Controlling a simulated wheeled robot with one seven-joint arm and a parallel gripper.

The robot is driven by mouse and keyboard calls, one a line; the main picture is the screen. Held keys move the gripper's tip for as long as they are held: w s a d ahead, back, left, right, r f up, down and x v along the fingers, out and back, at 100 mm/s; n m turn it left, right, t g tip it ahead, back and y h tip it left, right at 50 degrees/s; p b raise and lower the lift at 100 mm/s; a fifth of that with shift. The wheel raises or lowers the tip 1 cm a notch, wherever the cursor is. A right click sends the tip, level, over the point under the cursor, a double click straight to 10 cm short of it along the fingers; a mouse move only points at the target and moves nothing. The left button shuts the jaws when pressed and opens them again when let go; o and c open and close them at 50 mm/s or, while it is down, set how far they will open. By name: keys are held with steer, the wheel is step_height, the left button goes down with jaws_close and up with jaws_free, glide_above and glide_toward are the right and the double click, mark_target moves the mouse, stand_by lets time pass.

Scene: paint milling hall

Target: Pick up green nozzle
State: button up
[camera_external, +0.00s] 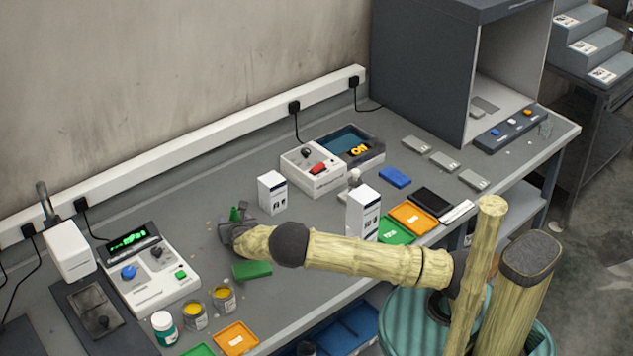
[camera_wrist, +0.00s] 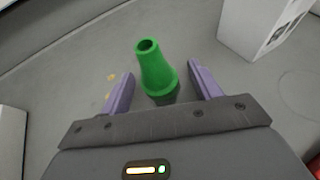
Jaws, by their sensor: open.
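The green nozzle (camera_wrist: 157,70) is a small tapered cone with a hole at its narrow end and a wider collar at its base. In the wrist view it lies between the two purple fingers of my gripper (camera_wrist: 162,90), with a gap to each finger. My gripper is open. In the external view the nozzle (camera_external: 235,214) shows as a small green tip by my gripper (camera_external: 229,228), low over the grey bench. The nozzle's base is partly hidden by my gripper in both views.
A white box (camera_external: 272,192) stands behind and right of my gripper. A green block (camera_external: 251,271) lies in front. Paint cans (camera_external: 223,298) and a white control unit (camera_external: 150,275) are to the left. Another white box (camera_external: 363,212) stands near my forearm.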

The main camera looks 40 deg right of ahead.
mark_target(234, 208)
stand_by(0.3)
steer(key=c, duration=1.1)
steer(key=shift+r, duration=0.1)
step_height(234, 208, up, 10)
steer(key=shift+f+b, duration=0.1)
steer(key=shift+b, duration=0.25)
